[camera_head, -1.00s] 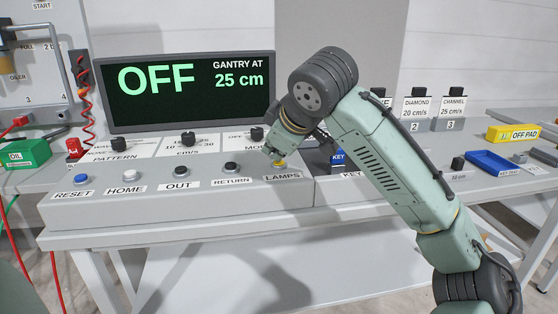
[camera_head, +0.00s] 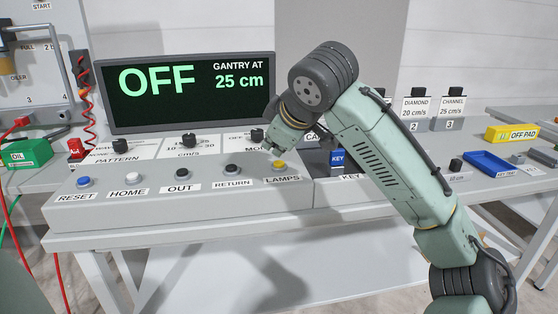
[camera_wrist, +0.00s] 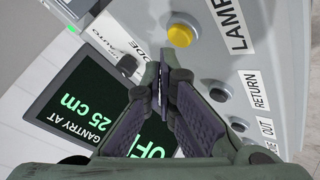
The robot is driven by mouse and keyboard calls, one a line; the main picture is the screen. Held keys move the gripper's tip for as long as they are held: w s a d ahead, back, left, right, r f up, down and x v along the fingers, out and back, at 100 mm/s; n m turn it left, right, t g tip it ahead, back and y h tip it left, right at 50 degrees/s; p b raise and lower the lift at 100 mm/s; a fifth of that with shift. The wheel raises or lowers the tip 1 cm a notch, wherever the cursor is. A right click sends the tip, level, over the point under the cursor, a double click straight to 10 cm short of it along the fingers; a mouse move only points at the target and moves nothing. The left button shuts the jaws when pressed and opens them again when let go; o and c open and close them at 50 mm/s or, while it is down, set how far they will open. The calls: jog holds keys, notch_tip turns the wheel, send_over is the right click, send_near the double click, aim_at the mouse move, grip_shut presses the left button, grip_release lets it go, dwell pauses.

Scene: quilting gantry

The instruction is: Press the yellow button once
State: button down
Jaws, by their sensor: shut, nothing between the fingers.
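The yellow button (camera_head: 279,165) is on the sloped front of the grey control panel (camera_head: 180,205), above the LAMPS label. In the wrist view the yellow button (camera_wrist: 180,35) shows whole, beyond the fingertips and clear of them. My gripper (camera_wrist: 159,70) is shut with its fingertips together and nothing between them. In the head view my gripper (camera_head: 270,145) is just above and behind the yellow button, with a small gap between them.
Reset (camera_head: 84,182), home (camera_head: 133,177), out (camera_head: 182,173) and return (camera_head: 231,170) buttons lie in a row to the left. A dark display (camera_head: 185,92) reading OFF and 25 cm stands behind. A blue tray (camera_head: 492,163) is at right.

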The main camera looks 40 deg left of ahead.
aim_at(276, 163)
jog(key=shift+r, duration=0.1)
notch_tip(276, 163, up, 5)
jog(key=p, duration=0.4)
jog(key=shift+p, duration=0.35)
dwell(0.4)
